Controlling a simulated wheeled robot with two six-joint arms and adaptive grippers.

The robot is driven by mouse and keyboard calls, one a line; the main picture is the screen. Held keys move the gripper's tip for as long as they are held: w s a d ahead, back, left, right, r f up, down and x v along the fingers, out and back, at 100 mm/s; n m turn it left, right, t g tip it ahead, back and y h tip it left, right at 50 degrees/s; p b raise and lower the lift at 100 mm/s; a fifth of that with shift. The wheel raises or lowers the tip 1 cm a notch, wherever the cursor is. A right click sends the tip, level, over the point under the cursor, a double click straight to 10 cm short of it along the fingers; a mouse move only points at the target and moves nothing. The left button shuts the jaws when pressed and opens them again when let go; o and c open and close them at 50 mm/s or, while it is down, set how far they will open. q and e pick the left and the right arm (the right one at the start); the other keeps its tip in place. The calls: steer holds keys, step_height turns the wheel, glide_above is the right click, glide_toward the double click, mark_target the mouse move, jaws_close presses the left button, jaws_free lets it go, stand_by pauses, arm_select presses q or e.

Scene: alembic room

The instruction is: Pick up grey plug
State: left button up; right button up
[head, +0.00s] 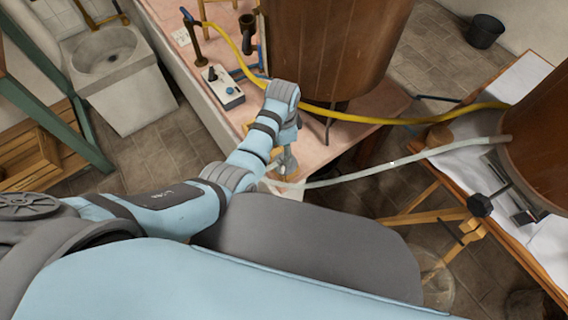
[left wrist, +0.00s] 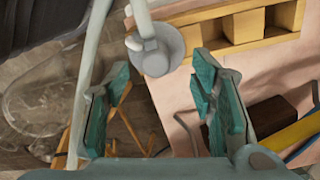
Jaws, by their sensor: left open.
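The grey plug (left wrist: 152,54) is a rounded grey piece with a pale tube joined to it, in the upper middle of the left wrist view, by the edge of the pink tabletop. My left gripper (left wrist: 160,98) has its two teal fingers spread wide. The plug appears in the gap between them, towards the top of the picture, and I see no finger touching it. In the head view the left gripper (head: 287,160) points down at the near corner of the pink table (head: 340,120), and the arm partly hides that spot. My right gripper does not show.
A pale hose (head: 395,163) runs right to a brown barrel (head: 540,150). A yellow hose (head: 385,118) crosses behind the gripper. A large wooden vat (head: 330,45) stands behind. A wooden rack (left wrist: 240,28) and a control box (head: 222,90) sit on the table.

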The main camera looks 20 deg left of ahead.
arm_select(q)
steer(key=f+b, duration=0.1)
steer(key=f, duration=0.2)
steer(key=f+b, duration=0.1)
steer(key=f, duration=0.1)
steer(key=shift+s+d+f+b, duration=0.15)
steer(key=shift+d+f+b, duration=0.1)
steer(key=shift+b, duration=0.05)
steer(key=shift+r, duration=0.1)
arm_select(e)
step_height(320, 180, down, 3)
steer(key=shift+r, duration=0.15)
